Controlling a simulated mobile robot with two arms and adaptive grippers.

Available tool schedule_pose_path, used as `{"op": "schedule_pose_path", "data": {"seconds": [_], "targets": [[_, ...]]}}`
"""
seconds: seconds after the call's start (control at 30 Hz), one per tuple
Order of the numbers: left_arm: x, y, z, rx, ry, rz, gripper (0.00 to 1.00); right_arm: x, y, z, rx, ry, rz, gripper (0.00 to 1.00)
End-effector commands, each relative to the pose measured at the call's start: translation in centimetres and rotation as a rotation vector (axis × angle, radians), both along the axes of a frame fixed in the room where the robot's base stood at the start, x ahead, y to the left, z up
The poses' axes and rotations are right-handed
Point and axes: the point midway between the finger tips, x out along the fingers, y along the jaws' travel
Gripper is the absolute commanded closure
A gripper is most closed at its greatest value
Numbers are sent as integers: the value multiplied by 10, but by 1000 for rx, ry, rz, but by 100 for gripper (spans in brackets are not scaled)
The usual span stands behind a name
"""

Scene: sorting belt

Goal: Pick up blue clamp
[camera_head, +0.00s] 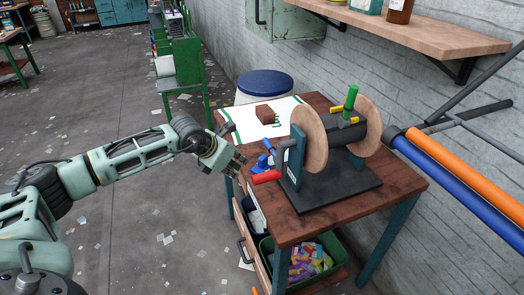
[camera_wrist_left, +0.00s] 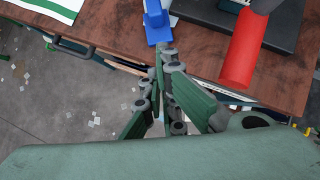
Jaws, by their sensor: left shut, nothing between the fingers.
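The blue clamp (camera_head: 263,161) lies on the near left edge of the wooden table, left of the red handle. In the left wrist view the blue clamp (camera_wrist_left: 157,24) shows at the top, just beyond my fingertips. My left gripper (camera_head: 239,164) is at the table's left edge, just left of the blue clamp. It is shut and empty; its fingers (camera_wrist_left: 168,58) point toward the clamp in the left wrist view. I cannot tell whether they touch it. My right gripper is not in view.
The red handle (camera_head: 266,177) sticks out close beside the clamp. A machine with two wooden discs (camera_head: 310,140) stands on a black base (camera_head: 335,190). A white sheet (camera_head: 245,120) bears a brown block (camera_head: 265,115). A green bin (camera_head: 323,272) sits below the tabletop. Left floor is open.

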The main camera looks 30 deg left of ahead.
Motion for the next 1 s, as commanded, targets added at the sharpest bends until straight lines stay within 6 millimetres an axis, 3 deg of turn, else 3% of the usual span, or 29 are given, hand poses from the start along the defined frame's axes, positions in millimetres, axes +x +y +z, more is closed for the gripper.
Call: {"op": "schedule_pose_path", "data": {"seconds": [0.1,0.2,0.6,0.73,0.8,1.0], "targets": [[23,-8,5,-5,-3,1,100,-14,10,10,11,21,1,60],[41,-13,5,-4,-3,0,100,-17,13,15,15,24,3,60],[99,-30,2,-3,-1,0,100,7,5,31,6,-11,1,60],[99,-29,-6,-1,3,0,100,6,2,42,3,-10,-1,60],[99,-29,-15,-1,-1,-1,100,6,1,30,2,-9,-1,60],[99,-28,-17,1,2,0,100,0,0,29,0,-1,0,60]]}}
